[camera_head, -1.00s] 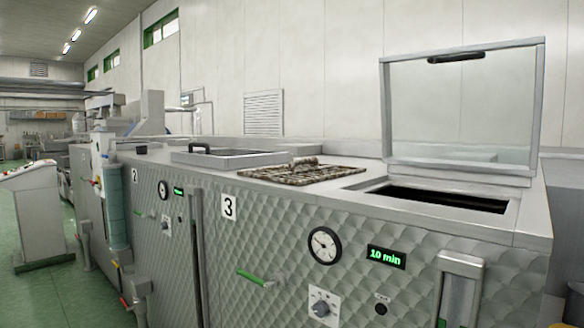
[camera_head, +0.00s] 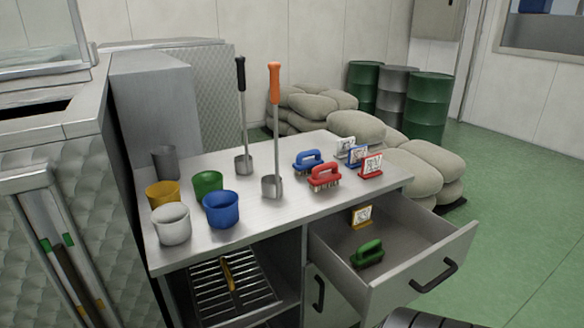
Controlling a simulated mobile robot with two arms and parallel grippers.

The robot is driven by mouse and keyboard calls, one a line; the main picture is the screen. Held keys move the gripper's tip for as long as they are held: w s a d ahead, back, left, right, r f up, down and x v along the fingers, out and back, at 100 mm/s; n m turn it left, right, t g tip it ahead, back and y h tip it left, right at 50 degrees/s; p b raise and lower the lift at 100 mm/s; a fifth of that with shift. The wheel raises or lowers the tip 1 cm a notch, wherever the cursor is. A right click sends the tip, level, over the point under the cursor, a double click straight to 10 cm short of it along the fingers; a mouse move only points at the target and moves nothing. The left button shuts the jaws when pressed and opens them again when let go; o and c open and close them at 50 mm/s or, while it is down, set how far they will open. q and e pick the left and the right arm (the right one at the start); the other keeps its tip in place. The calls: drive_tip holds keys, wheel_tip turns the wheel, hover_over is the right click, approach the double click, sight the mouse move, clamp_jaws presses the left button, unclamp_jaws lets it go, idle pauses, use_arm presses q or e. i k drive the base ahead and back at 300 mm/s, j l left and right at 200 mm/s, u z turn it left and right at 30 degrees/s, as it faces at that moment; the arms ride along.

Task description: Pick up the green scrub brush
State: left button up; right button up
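The green scrub brush (camera_head: 368,253) lies inside the open drawer (camera_head: 452,242) of the steel workbench. Its handle faces up, and the drawer walls stand around it. A small yellow-framed card stand (camera_head: 361,217) stands behind it in the same drawer.
A blue brush (camera_head: 308,161) and a red brush (camera_head: 324,177) stand on the workbench top (camera_head: 260,222) near small card stands. Several cups and two long-handled ladles stand there too. Sacks (camera_head: 425,170) and drums lie behind. Green floor (camera_head: 520,240) is clear at right.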

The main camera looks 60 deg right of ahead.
sight(369, 254)
drive_tip(key=z, duration=2.35)
drive_tip(key=i+j+z, duration=0.1)
drive_tip(key=i, duration=0.25)
drive_tip(key=i+j+z, duration=0.1)
drive_tip(key=i, duration=0.25)
